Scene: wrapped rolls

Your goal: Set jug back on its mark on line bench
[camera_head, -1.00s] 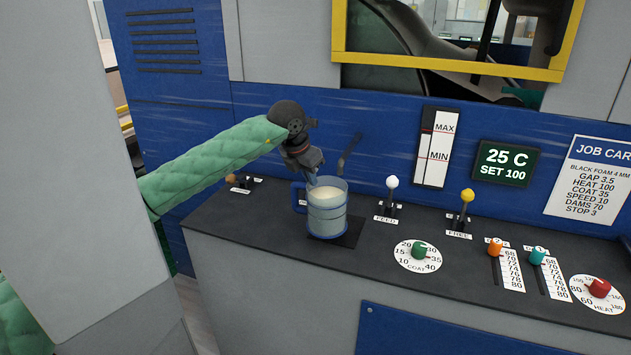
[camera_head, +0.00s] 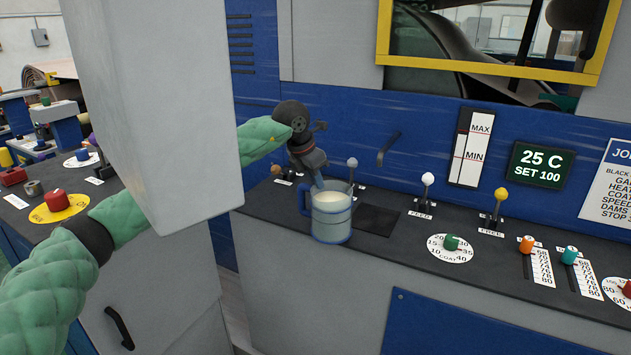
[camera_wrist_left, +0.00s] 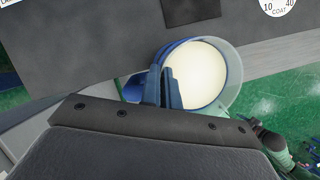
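The jug (camera_head: 331,217) is blue-grey with a blue handle and pale contents. In the head view it is upright at the bench's front edge, left of and nearer than the dark square mark (camera_head: 377,221) on the line bench (camera_head: 411,249). Whether its base touches the bench I cannot tell. My left gripper (camera_head: 318,184) points down and is shut on the jug at its handle side. In the left wrist view its fingers (camera_wrist_left: 165,90) are close together against the jug (camera_wrist_left: 205,75), which overlaps the bench edge. My right gripper is not in view.
A grey-knobbed lever (camera_head: 352,164) stands behind the jug. White (camera_head: 428,180) and yellow (camera_head: 501,195) levers stand right of the mark, with the COAT dial (camera_head: 451,244) nearer the front. The mark is bare. A large grey block (camera_head: 150,100) hides part of my left arm.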

